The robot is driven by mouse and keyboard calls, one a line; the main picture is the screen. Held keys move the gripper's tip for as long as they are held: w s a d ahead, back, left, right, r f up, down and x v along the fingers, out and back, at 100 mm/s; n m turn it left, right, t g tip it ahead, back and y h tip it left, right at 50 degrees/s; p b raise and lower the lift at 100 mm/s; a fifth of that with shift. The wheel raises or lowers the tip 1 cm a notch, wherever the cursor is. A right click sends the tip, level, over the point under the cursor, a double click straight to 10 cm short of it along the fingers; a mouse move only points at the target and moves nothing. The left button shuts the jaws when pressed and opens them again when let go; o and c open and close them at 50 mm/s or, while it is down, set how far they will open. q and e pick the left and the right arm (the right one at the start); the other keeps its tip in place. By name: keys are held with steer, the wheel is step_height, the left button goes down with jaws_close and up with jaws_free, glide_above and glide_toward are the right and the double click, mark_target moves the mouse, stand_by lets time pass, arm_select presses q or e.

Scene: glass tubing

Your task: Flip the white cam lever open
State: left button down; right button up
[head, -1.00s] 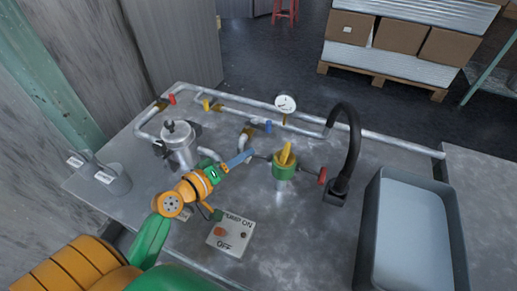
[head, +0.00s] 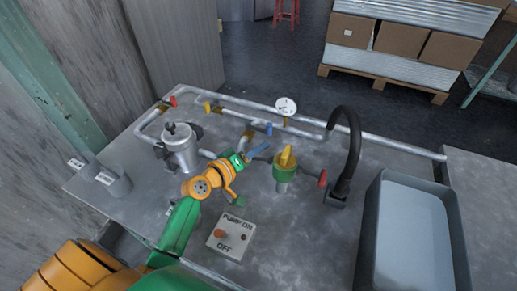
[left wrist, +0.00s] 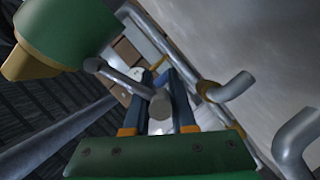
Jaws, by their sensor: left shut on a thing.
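My left gripper (head: 262,149) is over the middle of the bench, left of the green valve (head: 281,174) with its yellow handle. In the left wrist view its two blue fingers (left wrist: 158,105) stand a little apart, shut on a pale grey, round-ended bar (left wrist: 122,76), which looks like the white cam lever. The bar runs up and left from between the fingers toward the green valve body (left wrist: 70,25). In the head view the lever is too small, or hidden by the gripper, to make out. My right gripper is not in view.
Pipes with a pressure gauge (head: 286,106) run behind the gripper. A steel vessel (head: 181,152) stands left, a pump switch box (head: 231,236) in front. A black curved tap (head: 352,150) and grey basin (head: 371,235) are at the right.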

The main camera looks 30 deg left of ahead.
arm_select(q)
steer(key=m+p, duration=0.1)
steer(key=p, duration=0.1)
steer(key=r+m+y+p, duration=0.1)
steer(key=p, duration=0.1)
steer(key=shift+a+r+g, duration=0.1)
steer(key=shift+a+g, duration=0.1)
steer(key=shift+g, duration=0.1)
steer(key=c, duration=0.8)
jaws_free()
steer(key=p+v, duration=0.1)
steer(key=v, duration=0.6)
steer(key=shift+s+d, duration=0.1)
